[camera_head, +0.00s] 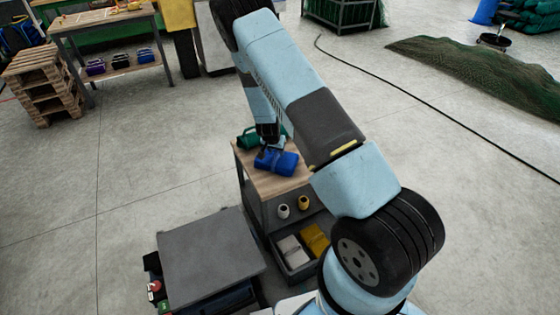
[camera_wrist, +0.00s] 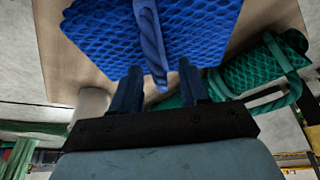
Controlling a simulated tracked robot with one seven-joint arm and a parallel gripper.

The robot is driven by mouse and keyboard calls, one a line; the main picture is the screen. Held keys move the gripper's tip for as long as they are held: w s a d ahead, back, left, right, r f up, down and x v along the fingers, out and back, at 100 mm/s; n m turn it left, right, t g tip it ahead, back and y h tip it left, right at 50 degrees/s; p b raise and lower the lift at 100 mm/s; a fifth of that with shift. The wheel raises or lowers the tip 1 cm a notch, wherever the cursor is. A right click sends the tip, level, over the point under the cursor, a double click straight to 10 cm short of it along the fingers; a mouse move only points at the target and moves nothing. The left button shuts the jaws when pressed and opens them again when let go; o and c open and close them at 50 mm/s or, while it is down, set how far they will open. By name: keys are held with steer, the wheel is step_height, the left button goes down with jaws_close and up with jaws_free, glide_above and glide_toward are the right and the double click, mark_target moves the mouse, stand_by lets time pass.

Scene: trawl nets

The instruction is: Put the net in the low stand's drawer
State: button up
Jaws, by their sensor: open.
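A rolled blue net (camera_head: 276,163) lies on the wooden top of the low stand (camera_head: 298,179). In the wrist view the blue net (camera_wrist: 190,35) has a blue rope band around it. A green net (camera_head: 250,138) lies behind it on the stand, also in the wrist view (camera_wrist: 265,72). My gripper (camera_wrist: 160,86) is open, its fingers either side of the rope band's end; I cannot tell whether they touch it. Low in the stand, an open drawer-like tray (camera_head: 302,275) holds a grey and a yellow bundle. My arm hides the stand's right side.
A white spool (camera_head: 283,211) and a yellow spool (camera_head: 304,202) sit on the stand's middle shelf. A workbench (camera_head: 100,20) and stacked pallets (camera_head: 42,83) stand at the back left. A green net heap (camera_head: 480,68) and a black cable (camera_head: 440,120) lie right. Floor between is clear.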

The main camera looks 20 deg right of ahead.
steer(key=shift+w+d+f, duration=0.15)
steer(key=shift+w+f, duration=0.05)
steer(key=shift+f, duration=0.45)
jaws_close()
stand_by(0.9)
